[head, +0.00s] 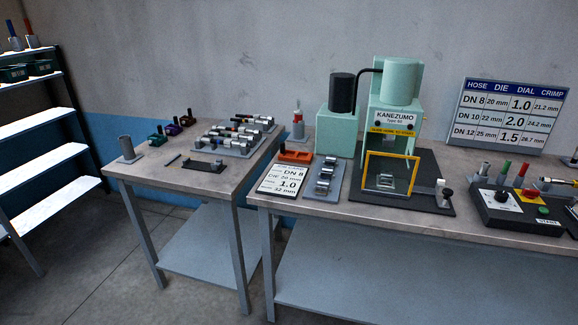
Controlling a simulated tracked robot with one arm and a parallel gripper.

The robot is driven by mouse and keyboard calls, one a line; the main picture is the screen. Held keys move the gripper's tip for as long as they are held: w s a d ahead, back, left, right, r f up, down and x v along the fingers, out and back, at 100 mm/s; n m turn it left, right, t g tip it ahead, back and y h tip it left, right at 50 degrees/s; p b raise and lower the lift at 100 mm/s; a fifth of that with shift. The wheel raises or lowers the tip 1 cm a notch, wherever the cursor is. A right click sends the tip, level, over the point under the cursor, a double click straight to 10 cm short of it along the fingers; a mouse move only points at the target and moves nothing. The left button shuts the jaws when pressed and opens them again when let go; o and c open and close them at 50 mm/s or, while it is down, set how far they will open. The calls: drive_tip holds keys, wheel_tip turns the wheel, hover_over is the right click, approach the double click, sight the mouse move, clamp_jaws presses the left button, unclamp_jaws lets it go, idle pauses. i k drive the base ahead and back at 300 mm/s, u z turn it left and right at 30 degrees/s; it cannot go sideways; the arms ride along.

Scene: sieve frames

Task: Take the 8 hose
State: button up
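Several short dark hose pieces with shiny metal ends (245,131) lie in rows on a grey rack (232,151) on the left table. Some have coloured bands, one of them red. They are too small to tell which is the 8 hose. A white card (281,183) on the right bench reads DN 8, with 1.0 below. My gripper is not in view.
The left table (140,174) also carries a black holder (203,167) and a grey cup (126,149). On the right bench (325,206) stand a green KANEZUMO press (399,119), a control box (515,210) and a DN chart (510,115). Shelves (45,125) are at left; floor (95,270) is clear.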

sight(234, 136)
drive_tip(key=i, duration=0.45)
drive_tip(key=k, duration=0.6)
drive_tip(key=u, duration=0.75)
drive_tip(key=i, duration=2.75)
drive_tip(key=z, duration=0.75)
